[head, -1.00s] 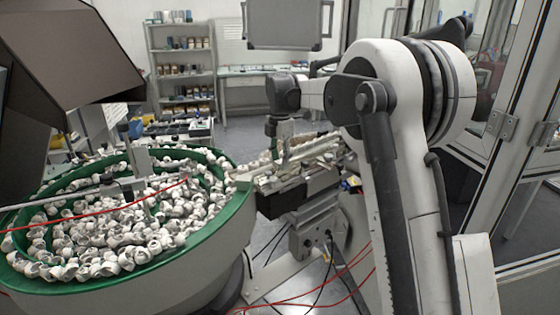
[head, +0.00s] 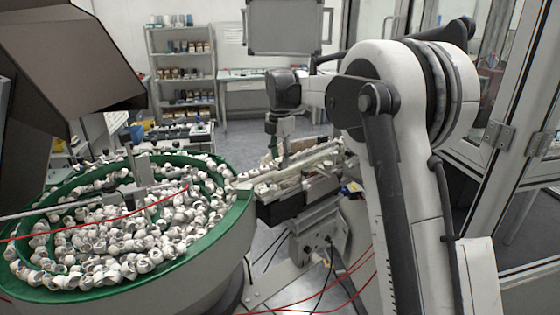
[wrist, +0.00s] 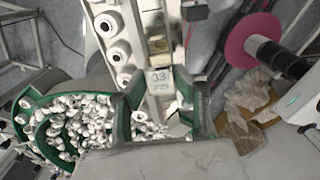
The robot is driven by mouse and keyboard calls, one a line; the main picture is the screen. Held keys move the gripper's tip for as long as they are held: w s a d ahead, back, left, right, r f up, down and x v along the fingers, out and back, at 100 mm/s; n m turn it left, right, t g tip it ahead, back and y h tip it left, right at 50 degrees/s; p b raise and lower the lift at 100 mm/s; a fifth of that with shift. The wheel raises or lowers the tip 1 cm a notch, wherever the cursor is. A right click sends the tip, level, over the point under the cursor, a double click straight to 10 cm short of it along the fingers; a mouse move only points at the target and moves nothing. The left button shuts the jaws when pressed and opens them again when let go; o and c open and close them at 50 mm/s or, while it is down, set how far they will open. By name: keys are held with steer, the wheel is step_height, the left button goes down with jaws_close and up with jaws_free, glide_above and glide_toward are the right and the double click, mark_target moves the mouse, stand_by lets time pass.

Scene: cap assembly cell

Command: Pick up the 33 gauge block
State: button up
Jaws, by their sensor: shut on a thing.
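The 33 gauge block (wrist: 160,81) is a small pale block marked "33" in the wrist view. It sits between the green-edged fingers of my gripper (wrist: 160,98), which is shut on it. The lower part of the block is hidden by the gripper. In the head view my gripper (head: 277,140) points down over the far end of the assembly line. The block is too small to make out there.
A green-rimmed feeder bowl (head: 225,222) full of white caps stands at the left. The rail mechanism (head: 300,172) lies under my gripper. A pink-red disc (wrist: 252,38) on a dark roller is at the right in the wrist view. Shelves (head: 183,88) stand behind.

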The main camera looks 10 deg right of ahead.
steer(key=shift+r+p, duration=0.85)
steer(key=shift+r, duration=0.9)
